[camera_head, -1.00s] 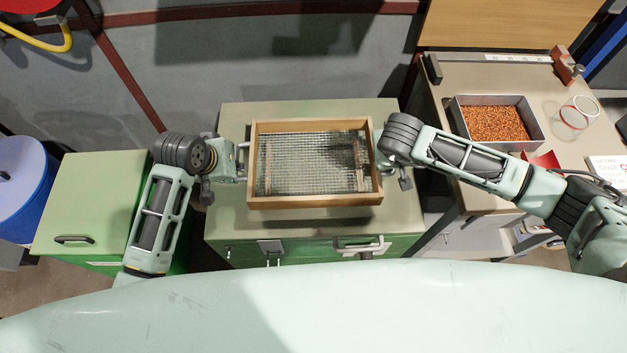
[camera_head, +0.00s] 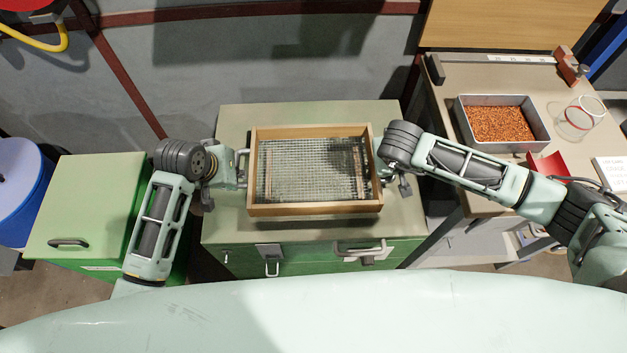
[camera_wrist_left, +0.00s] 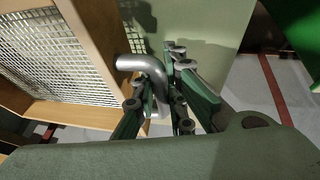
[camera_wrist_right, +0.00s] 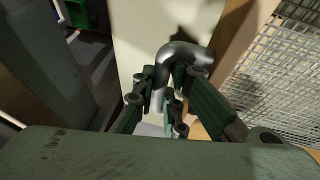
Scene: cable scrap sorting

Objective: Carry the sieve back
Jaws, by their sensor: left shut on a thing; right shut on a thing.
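The sieve (camera_head: 314,209) is a wooden frame with a wire mesh floor and a metal handle at each side. In the head view it is over the green cabinet's top (camera_head: 230,222), roughly level. Whether it touches the top I cannot tell. My left gripper (camera_head: 240,169) is shut on the sieve's left handle, a bent metal bar (camera_wrist_left: 150,72) in the left wrist view. My right gripper (camera_head: 384,168) is at the right side, shut on the right handle (camera_wrist_right: 183,52), seen in the right wrist view. In the head view the wrist partly hides the right fingers.
A workbench at the right holds a tray (camera_head: 541,134) of copper-coloured granules, a red scoop (camera_head: 546,167) and clear rings (camera_head: 580,115). A lower green cabinet (camera_head: 85,205) and a blue drum (camera_head: 22,190) stand at the left. A grey wall is behind.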

